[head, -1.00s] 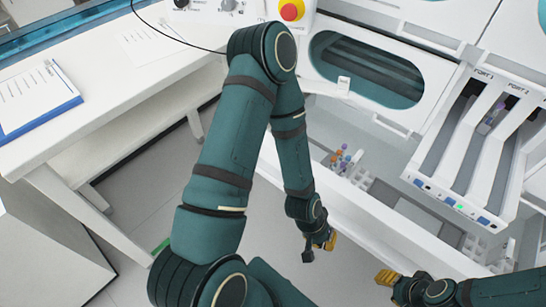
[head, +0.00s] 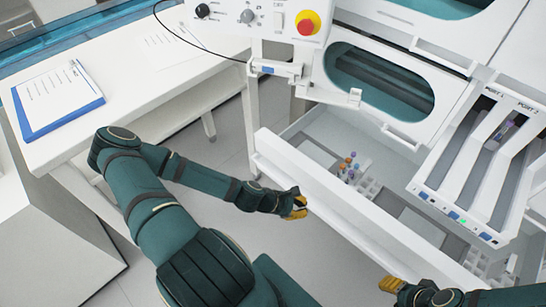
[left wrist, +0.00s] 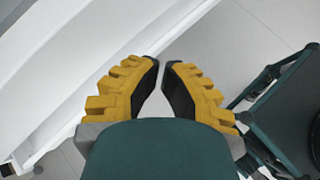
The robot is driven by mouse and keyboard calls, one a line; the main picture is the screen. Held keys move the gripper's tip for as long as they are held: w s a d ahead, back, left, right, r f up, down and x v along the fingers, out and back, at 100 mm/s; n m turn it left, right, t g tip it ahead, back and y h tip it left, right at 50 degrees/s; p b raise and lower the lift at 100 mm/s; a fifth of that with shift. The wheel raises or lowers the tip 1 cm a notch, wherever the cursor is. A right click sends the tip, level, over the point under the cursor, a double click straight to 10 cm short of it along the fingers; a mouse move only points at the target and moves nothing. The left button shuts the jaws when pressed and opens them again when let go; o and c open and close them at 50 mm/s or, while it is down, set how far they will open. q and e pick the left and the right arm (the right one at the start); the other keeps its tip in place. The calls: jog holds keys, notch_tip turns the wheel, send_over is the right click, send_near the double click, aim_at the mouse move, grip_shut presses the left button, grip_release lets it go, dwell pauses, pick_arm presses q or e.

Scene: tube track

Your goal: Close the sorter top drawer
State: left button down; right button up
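The sorter's top drawer (head: 343,208) is pulled out, with its long white front panel running diagonally across the head view. My left gripper (head: 299,204) is just outside this panel, near its left half. I cannot tell from the head view whether it touches. In the left wrist view the left gripper's (left wrist: 161,64) yellow fingers are drawn together with only a narrow gap at the tips and nothing between them. A white panel (left wrist: 90,70) lies to their left. My right gripper (head: 392,285) shows partly at the bottom right, and its opening is hidden.
Tubes with coloured caps (head: 348,166) stand in a rack inside the drawer. The white sorter (head: 440,60) stands behind it, with a slotted port unit (head: 480,160) at right. A white desk (head: 130,100) with a clipboard (head: 58,100) is at left. The floor before the drawer is clear.

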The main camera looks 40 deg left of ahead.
pick_arm(q)
jog(key=s+a+r+n+t+y+p, duration=0.1)
jog(key=a+r+n+t+y, duration=0.2)
jog(key=a+n, duration=0.6)
jog(key=n+y, duration=0.2)
jog(key=y, duration=0.1)
send_near(278, 157)
jog(key=shift+t, duration=0.3)
jog(key=w+f+b, duration=0.2)
jog(key=w+f, duration=0.2)
jog(key=shift+w+f+b, duration=0.3)
jog(key=shift+f, duration=0.05)
jog(key=shift+w, duration=0.7)
jog(key=shift+w+r, duration=0.1)
